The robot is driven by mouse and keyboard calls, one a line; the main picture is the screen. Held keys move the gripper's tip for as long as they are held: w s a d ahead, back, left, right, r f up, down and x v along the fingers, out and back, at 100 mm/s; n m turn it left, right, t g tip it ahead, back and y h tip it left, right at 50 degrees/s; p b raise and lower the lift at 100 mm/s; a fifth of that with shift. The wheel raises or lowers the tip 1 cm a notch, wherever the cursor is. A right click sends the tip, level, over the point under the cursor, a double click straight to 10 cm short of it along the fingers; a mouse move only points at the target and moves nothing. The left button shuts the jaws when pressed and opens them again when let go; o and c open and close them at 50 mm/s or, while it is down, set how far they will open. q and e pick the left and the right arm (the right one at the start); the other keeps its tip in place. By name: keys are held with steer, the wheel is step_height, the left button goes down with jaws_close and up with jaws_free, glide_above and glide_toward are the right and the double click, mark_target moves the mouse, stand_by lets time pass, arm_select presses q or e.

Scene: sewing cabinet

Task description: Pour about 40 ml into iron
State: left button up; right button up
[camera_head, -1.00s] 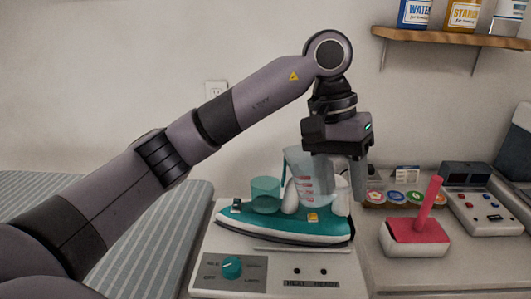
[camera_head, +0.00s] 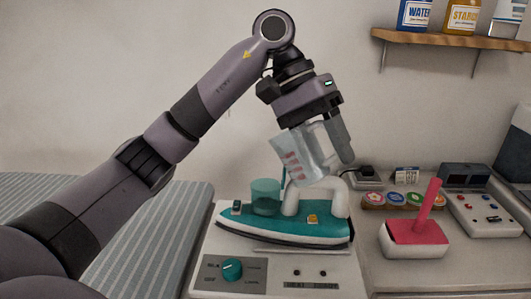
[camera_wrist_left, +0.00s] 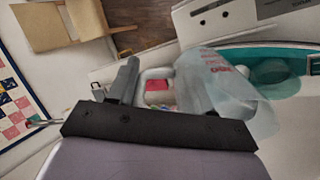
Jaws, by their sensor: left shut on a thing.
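My left gripper (camera_head: 335,158) is shut on a clear measuring cup (camera_head: 298,160) with red markings, at its handle side. The cup is tilted, its upper end leaning left, and is held above the iron's handle. In the left wrist view the cup (camera_wrist_left: 228,95) fills the space right of the fingers. The iron (camera_head: 285,227) is teal and white and stands on a pale unit. A translucent teal tank (camera_head: 265,192) sits on the iron's left part, below and left of the cup. I see no stream, and I cannot tell the liquid level. My right gripper is out of view.
The pale unit (camera_head: 215,250) has a dark teal knob (camera_head: 231,268). To the right are a red-topped block with an upright handle (camera_head: 418,230), several coloured discs (camera_head: 395,198) and a control box (camera_head: 487,212). A shelf (camera_head: 450,38) holds bottles. A striped surface (camera_head: 140,225) lies left.

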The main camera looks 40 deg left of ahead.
arm_select(q)
steer(key=shift+a+r+h, duration=0.3)
steer(key=shift+r+h, duration=0.2)
steer(key=shift+a+r+h, duration=0.25)
steer(key=shift+r+h, duration=0.25)
stand_by(0.4)
steer(key=shift+w, duration=0.1)
steer(key=shift+d, duration=0.15)
steer(key=shift+d, duration=0.2)
steer(key=shift+d, duration=0.15)
steer(key=shift+a+h+b, duration=0.25)
steer(key=shift+h+b, duration=0.45)
steer(key=shift+h, duration=0.1)
stand_by(1.9)
